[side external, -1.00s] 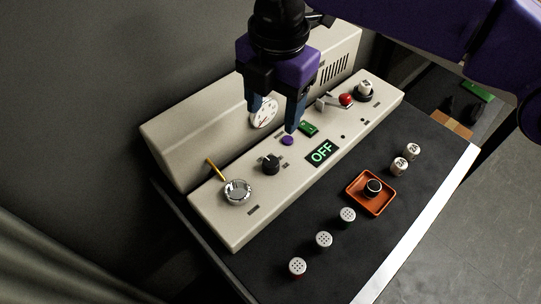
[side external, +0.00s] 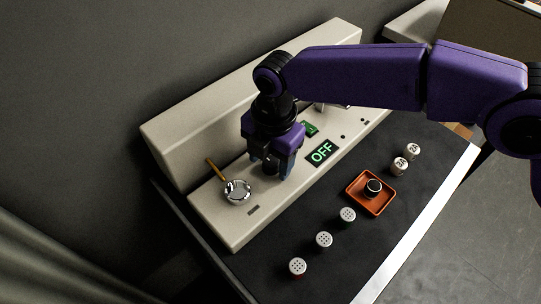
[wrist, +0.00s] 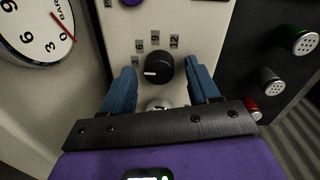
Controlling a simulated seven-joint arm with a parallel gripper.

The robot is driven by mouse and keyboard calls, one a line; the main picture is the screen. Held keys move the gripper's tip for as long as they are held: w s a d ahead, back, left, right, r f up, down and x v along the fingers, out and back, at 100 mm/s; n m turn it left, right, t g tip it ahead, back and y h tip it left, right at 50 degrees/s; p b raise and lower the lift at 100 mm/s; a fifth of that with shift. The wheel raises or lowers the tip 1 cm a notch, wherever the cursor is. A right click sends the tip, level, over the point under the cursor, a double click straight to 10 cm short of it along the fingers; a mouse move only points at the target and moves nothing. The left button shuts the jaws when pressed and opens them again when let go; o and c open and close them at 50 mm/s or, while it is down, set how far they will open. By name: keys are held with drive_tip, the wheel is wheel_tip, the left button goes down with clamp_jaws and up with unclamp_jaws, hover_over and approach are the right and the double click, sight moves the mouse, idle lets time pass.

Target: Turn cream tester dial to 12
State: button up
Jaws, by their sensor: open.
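The black dial (wrist: 159,69) of the cream tester (side external: 218,220) shows in the wrist view. Its white mark points left, towards the lowest-left label and away from the 12 label (wrist: 174,41) at upper right. Labels 6 and 9 lie between. My gripper (wrist: 164,80) is open, with one blue finger on each side of the dial; a gap shows on both sides. In the side view my gripper (side external: 276,172) is low over the panel and hides the dial.
A display (side external: 321,152) reads OFF. An orange tray (side external: 359,205) holding a black knob (side external: 373,187) and several small shakers stand on the dark bench. A gauge (wrist: 38,30) shows in the wrist view.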

drive_tip(key=c, duration=1)
drive_tip(key=shift+c, duration=0.2)
drive_tip(key=shift+m, duration=0.4)
drive_tip(key=m, duration=0.4)
drive_tip(key=shift+m, duration=0.3)
drive_tip(key=m, duration=0.6)
drive_tip(key=shift+w+a+h, duration=0.1)
drive_tip(key=shift+w+h, duration=0.05)
drive_tip(key=shift+h, duration=0.15)
drive_tip(key=m, duration=0.6)
drive_tip(key=shift+w+m, duration=0.1)
drive_tip(key=shift+m, duration=0.3)
drive_tip(key=m, duration=0.5)
drive_tip(key=shift+m+h, duration=0.3)
